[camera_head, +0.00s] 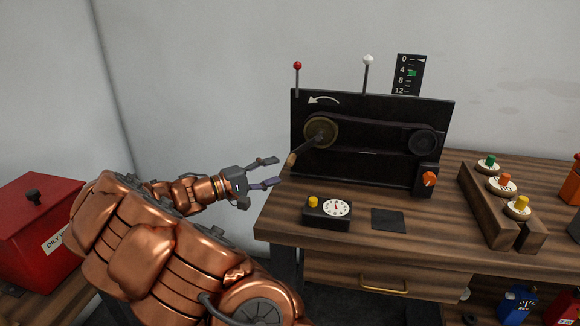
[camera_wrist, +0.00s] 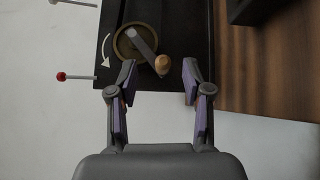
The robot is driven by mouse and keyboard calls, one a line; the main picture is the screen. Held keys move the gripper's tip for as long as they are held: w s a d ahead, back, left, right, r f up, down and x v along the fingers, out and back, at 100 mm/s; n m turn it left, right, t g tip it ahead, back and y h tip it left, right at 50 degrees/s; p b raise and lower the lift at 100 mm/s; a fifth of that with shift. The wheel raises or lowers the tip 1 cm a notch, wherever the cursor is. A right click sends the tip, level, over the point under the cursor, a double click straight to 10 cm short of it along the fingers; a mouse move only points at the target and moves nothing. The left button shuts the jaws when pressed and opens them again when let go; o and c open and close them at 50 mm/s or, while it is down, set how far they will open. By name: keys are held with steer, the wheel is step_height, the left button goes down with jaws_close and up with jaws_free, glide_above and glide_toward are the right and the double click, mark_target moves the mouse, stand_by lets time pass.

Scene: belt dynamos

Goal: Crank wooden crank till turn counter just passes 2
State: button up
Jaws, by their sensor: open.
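The wooden crank handle (camera_head: 291,159) sticks out toward me from the brass wheel (camera_head: 320,132) at the left of the black dynamo panel (camera_head: 380,172). In the wrist view the crank's wooden knob (camera_wrist: 162,64) lies between and just beyond my open fingertips. My gripper (camera_head: 270,172) is open and empty, left of the handle; it also shows in the wrist view (camera_wrist: 158,78). The turn counter appears to be the vertical scale (camera_head: 407,74) marked 0, 4, 8, 12, with a green marker (camera_head: 412,73) near 4. A white curved arrow (camera_head: 323,100) points left above the wheel.
A belt runs to a dark pulley (camera_head: 423,142). A red-tipped rod (camera_head: 297,66) and a white-tipped rod (camera_head: 368,60) stand above the panel. A red oily bin (camera_head: 35,225) stands left.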

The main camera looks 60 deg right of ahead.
mark_target(290, 162)
steer(key=shift+n+h, duration=0.3)
steer(key=shift+h, duration=0.3)
steer(key=shift+s+d+f+p, duration=0.1)
steer(key=shift+s+d+p, duration=0.1)
steer(key=shift+d, duration=1.15)
steer(key=shift+s+d+f+p, duration=0.1)
steer(key=shift+s+d+p, duration=0.1)
steer(key=shift+d, duration=1.2)
steer(key=shift+s+d+p, duration=0.1)
steer(key=shift+d+p, duration=0.1)
steer(key=shift+d, duration=1.15)
steer(key=shift+c, duration=0.4)
jaws_close()
